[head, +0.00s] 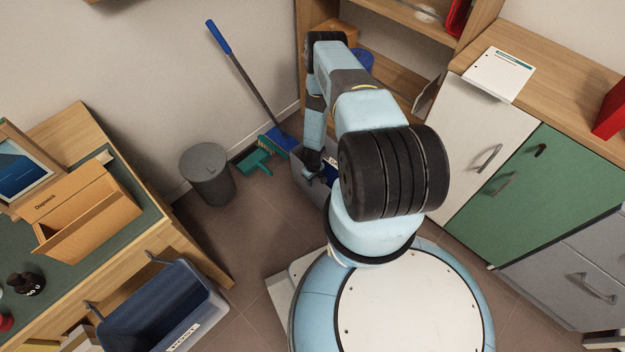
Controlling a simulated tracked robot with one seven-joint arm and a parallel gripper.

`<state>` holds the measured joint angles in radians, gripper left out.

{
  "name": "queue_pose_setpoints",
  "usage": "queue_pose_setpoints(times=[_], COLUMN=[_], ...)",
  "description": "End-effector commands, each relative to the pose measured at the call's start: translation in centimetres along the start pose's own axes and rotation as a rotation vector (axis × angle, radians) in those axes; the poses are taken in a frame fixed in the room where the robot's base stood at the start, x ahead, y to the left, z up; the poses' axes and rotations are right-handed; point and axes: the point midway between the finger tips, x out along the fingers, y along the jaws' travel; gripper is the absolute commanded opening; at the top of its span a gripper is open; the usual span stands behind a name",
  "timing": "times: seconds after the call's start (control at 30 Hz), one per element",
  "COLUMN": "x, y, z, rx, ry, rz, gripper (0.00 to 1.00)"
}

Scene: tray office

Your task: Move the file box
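A grey open box (300,178), which looks like the file box, stands low behind my arm. Blue and white items show inside it. My arm hides most of its right side. My gripper (314,172) points down at the box's near left part, over or at its rim. The fingers are small and dark, and I cannot tell whether they are open or shut, or whether they touch the box.
Cabinets (560,185) line the right.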

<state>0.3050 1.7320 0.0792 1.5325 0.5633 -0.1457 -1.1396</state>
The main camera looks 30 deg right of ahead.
Motion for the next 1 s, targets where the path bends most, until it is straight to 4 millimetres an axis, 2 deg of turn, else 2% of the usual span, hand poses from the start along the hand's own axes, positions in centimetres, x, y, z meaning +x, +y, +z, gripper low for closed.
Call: queue_pose_setpoints(times=[0.07, 0.43, 1.0], x=[-0.01, -0.03, -0.03], y=[0.00, 0.00, -0.06], z=[0.00, -0.01, -0.03], rx=[0.000, 0.000, 0.000], ry=[0.000, 0.000, 0.000], rz=[0.000, 0.000, 0.000], gripper=[0.35, 0.00, 0.00])
